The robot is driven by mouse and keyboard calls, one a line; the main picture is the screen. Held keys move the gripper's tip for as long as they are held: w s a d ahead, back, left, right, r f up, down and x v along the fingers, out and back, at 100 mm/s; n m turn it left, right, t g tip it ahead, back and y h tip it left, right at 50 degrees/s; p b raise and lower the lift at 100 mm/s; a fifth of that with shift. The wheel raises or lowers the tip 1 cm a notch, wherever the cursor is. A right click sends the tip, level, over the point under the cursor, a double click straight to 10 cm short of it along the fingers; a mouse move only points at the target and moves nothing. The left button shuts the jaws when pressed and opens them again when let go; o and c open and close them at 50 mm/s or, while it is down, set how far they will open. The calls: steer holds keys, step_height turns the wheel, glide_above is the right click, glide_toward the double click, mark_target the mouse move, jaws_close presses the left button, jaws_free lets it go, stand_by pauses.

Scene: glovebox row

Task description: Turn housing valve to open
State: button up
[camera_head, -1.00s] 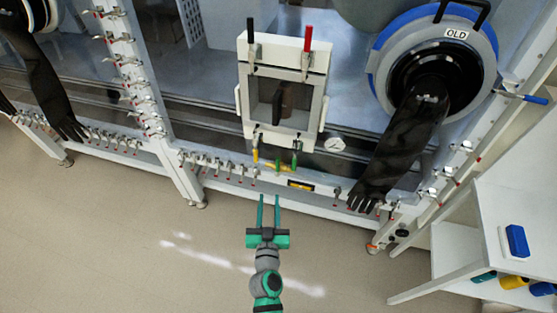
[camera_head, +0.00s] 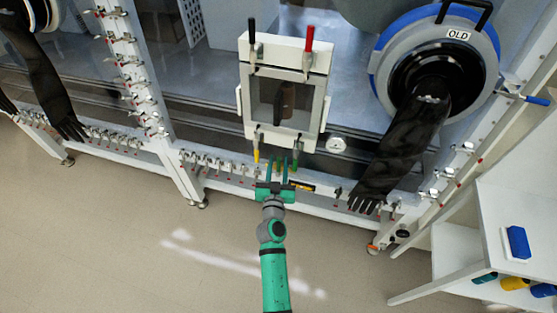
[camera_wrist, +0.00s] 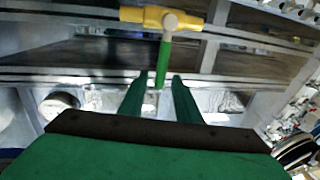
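The housing valve has a yellow body (camera_wrist: 190,19) lying crosswise at the top of the wrist view. Its green lever (camera_wrist: 164,62) hangs down from a pale hub on the body. My gripper (camera_head: 277,161) is at the front of the glovebox, just below the framed hatch. It is open; its two green fingers stand apart in the wrist view (camera_wrist: 160,78). The lever's lower end lies between the fingertips in that picture, with gaps on both sides; I cannot tell the depth. In the head view my gripper mostly covers the valve.
The hatch (camera_head: 320,112) carries black, red, yellow and green clamp handles. A black glove (camera_head: 400,150) hangs further right. Small metal fittings line the lower rail. A white shelf (camera_head: 510,215) stands at right; the floor in front is clear.

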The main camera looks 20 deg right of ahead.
steer(key=shift+x, duration=0.85)
steer(key=shift+s, duration=0.1)
jaws_close()
